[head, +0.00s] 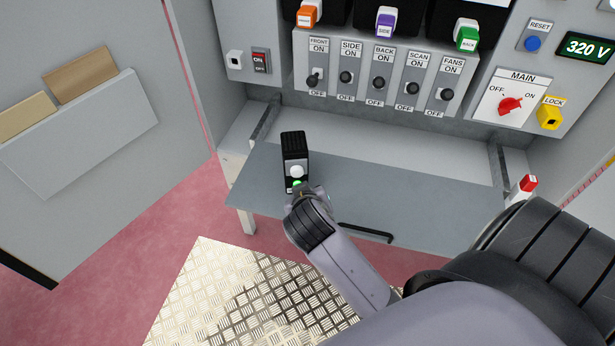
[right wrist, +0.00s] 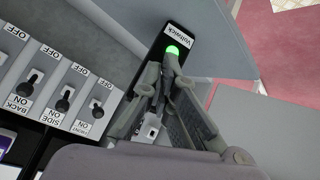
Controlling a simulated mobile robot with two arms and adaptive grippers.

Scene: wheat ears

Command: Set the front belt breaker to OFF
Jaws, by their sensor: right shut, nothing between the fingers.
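The front belt breaker (head: 313,79) is the leftmost switch in the row, with ON above and OFF below. Its dark lever appears to sit lower, nearer OFF, than the neighbouring levers. It also shows upside down in the right wrist view (right wrist: 96,107), where its exact position is hard to tell. My right gripper (head: 296,190) is shut and empty, over the grey shelf, below and apart from the breaker row. It also shows in the right wrist view (right wrist: 170,65), beside a black device with a green light. My left gripper is out of view.
The black device (head: 294,150) rests on the grey shelf (head: 420,200). The side (head: 345,78), back (head: 378,83), scan (head: 412,88) and fans (head: 447,95) breakers stand close together. The red MAIN switch (head: 510,105) and yellow lock (head: 549,116) are to the right.

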